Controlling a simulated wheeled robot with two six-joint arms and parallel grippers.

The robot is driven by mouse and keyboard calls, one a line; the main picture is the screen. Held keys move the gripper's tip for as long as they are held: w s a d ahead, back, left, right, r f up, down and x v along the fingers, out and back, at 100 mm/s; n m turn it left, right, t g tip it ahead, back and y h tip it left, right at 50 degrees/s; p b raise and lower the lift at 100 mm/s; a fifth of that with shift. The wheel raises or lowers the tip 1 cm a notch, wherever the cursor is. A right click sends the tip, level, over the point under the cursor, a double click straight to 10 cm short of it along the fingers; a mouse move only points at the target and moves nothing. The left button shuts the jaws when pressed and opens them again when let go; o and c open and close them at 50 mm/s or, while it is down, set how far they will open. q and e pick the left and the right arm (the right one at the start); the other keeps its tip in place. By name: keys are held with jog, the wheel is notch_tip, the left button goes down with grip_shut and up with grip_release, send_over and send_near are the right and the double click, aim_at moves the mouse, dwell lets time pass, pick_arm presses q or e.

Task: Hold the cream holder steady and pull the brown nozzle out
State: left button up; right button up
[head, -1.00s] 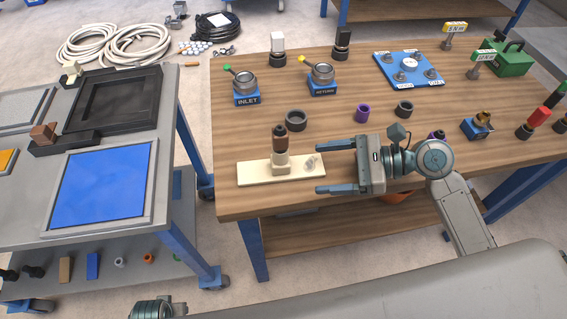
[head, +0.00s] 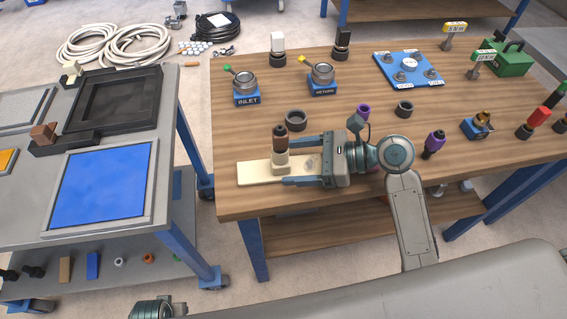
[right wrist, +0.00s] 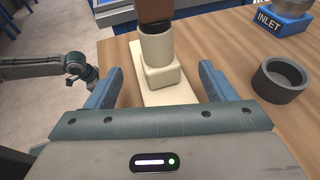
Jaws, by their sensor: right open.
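The cream holder (head: 257,173) has a flat base plate on the wooden table, with a raised block and an upright collar. The brown nozzle (head: 280,140) stands upright in the collar.
A dark ring (head: 294,120) lies just behind the holder. The INLET valve (head: 246,88) and RETURN valve (head: 321,78) stand further back. Purple parts (head: 362,111) are to the right. The left cart (head: 100,188) is across a gap.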

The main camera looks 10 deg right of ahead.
jog(key=shift+x, duration=1.35)
jog(key=c, duration=1.1)
jog(key=o, duration=0.9)
jog(key=shift+f, duration=0.1)
jog(key=c, duration=1)
jog(key=shift+f, duration=0.1)
